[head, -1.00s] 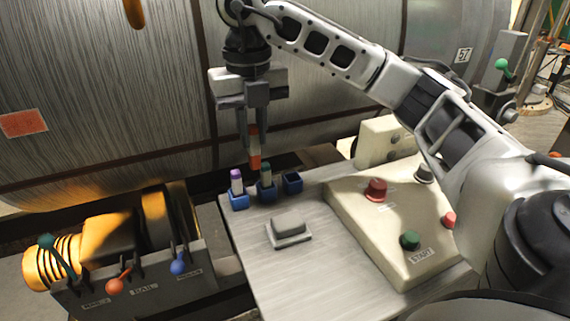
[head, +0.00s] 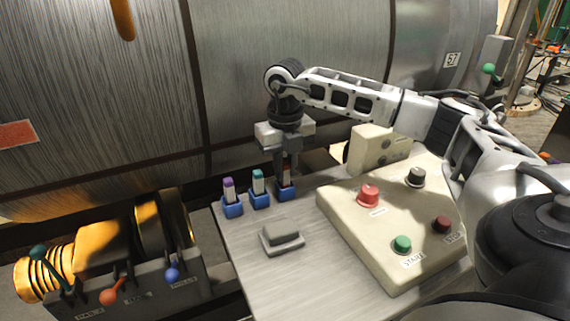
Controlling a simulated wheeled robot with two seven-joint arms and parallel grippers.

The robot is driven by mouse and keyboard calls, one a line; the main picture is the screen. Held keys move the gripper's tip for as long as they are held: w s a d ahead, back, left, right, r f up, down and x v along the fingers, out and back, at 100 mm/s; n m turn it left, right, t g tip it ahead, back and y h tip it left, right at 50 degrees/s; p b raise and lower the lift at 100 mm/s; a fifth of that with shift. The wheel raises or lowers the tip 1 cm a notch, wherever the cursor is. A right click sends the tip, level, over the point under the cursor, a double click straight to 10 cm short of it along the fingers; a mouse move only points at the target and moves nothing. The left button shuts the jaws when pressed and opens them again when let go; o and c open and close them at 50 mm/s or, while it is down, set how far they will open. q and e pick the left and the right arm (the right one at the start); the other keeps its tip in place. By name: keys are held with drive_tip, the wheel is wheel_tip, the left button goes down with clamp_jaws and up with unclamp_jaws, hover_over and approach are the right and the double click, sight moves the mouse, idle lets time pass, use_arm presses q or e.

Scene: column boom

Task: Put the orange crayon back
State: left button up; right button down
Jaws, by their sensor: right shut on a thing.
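My right gripper (head: 287,178) points straight down at the rightmost blue holder (head: 287,194) and is shut on the orange crayon (head: 286,175). The crayon is upright and mostly hidden by the fingers. Its lower end appears to be inside the holder, but I cannot tell how deep it sits. Two more blue holders stand to the left. One holds a purple-tipped crayon (head: 229,190) and the other a teal-tipped crayon (head: 258,183). My left gripper is not in view.
A grey block switch (head: 282,236) sits on the metal table in front of the holders. A cream control box (head: 385,225) with red, green and black buttons is to the right. A lever box (head: 150,280) is at the left. A large metal drum (head: 100,90) rises behind.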

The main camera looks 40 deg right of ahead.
drive_tip(key=c, duration=1.4)
unclamp_jaws()
drive_tip(key=shift+o, duration=0.2)
wheel_tip(320, 180, up, 12)
